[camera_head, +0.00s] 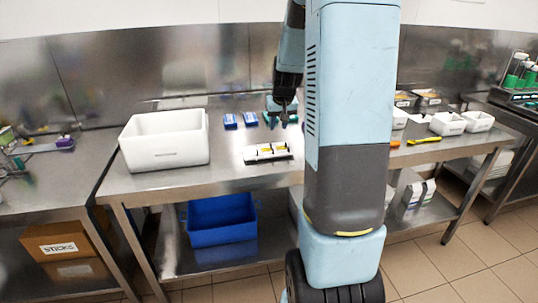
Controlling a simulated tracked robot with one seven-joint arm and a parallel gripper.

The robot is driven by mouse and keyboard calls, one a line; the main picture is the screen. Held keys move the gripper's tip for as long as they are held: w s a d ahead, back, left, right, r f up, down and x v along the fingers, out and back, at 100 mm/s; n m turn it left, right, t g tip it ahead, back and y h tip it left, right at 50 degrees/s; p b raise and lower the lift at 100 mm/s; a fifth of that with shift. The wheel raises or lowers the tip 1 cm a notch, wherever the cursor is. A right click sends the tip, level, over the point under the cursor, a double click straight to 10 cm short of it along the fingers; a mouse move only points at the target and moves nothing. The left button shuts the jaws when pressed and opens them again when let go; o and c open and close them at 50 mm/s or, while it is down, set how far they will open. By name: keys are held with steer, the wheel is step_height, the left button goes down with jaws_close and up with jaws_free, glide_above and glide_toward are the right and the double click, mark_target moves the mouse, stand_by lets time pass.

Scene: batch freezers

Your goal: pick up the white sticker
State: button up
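My gripper (283,118) hangs pointing down over the back part of the steel table (225,180). It is small and dark here, and I cannot tell whether its fingers are open or shut. In front of it, nearer the camera, lies a low white holder (250,156) with dark and yellow parts. White pieces show on it, but I cannot make out for sure which, if any, is the white sticker. Small teal pieces show around the gripper tip, too small to tell apart.
A white open bin (165,140) stands on the table's left. Two small blue boxes (240,120) lie left of my gripper. White tubs (463,122) and a yellow tool (424,140) are on the right. A blue crate (222,218) sits on the lower shelf. My arm hides the table's middle.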

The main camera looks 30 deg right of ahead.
mark_target(268, 152)
steer(key=x, duration=1.3)
steer(key=shift+a+f, duration=0.2)
steer(key=shift+f, duration=0.05)
steer(key=shift+c, duration=0.3)
jaws_close()
